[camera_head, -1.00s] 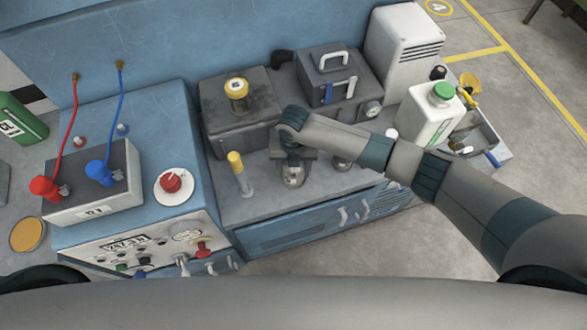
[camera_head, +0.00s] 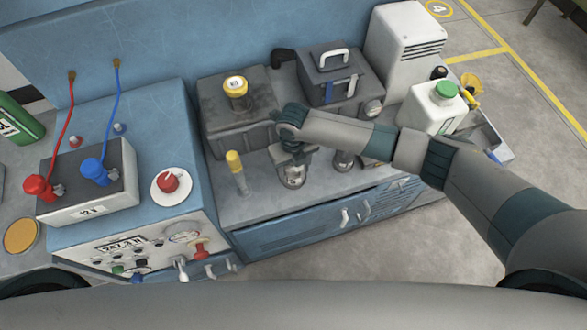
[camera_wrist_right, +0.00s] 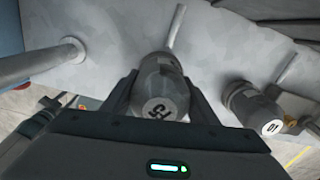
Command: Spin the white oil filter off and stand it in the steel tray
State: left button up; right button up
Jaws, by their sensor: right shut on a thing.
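My right gripper (camera_head: 293,158) is over the front of the bench, left of centre in its open stretch. In the head view the lower part of this filter (camera_head: 292,178) shows below the gripper. A second, similar canister (camera_wrist_right: 253,107) stands to its right; it also shows behind my forearm in the head view (camera_head: 343,161). A steel tray (camera_head: 497,145) lies at the bench's right end. My left gripper is not in view.
A yellow-capped post (camera_head: 237,172) stands left of my gripper. A grey block with a yellow cap (camera_head: 236,88) and a dark toolbox (camera_head: 332,80) stand behind. A white jug with a green cap (camera_head: 433,107) stands between my forearm and the tray.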

jog(key=n+b, duration=0.2)
jog(key=n, duration=0.1)
jog(key=shift+s+d+f, duration=0.1)
jog(key=shift+d+f, duration=0.05)
jog(key=shift+f, duration=0.25)
jog(key=shift+s+r+n, duration=0.1)
jog(key=shift+n, duration=0.9)
